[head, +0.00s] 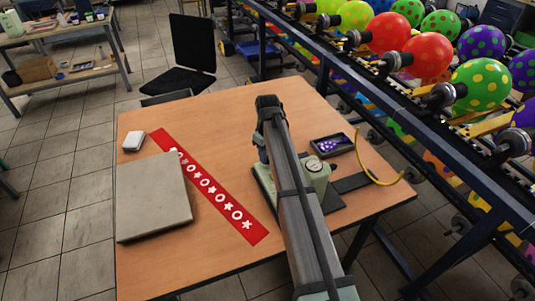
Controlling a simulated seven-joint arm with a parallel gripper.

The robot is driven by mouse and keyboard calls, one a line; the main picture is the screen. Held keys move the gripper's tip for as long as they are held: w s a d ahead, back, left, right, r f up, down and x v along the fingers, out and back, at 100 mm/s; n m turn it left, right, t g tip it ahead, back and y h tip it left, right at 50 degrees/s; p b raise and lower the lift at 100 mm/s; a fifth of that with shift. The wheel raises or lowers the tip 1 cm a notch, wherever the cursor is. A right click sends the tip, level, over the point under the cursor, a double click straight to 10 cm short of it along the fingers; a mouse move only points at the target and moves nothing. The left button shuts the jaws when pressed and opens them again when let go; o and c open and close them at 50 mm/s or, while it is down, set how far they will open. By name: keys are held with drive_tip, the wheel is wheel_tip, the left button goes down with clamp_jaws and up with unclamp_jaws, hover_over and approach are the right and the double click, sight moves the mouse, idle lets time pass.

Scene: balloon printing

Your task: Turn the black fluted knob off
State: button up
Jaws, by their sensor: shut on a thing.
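The pale green machine with a round dial gauge (316,168) stands on the right half of the wooden table. My arm reaches over it from the bottom of the head view and covers much of its left side. My gripper (264,158) is low at the machine's left rear, mostly hidden behind my arm. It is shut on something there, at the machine.
On the wooden table (200,110) lie a red patterned strip (240,222), a grey flat box (150,197), a small white box (133,141), and a dark tray (331,144). A yellow hose (385,180) curves at the right. A balloon rack (415,115) stands close behind.

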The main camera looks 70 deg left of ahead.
drive_tip(key=shift+n, duration=1.3)
drive_tip(key=o, duration=1)
drive_tip(key=shift+o, duration=0.2)
drive_tip(key=shift+r, duration=0.1)
wheel_tip(320, 180, up, 14)
drive_tip(key=shift+f, duration=0.2)
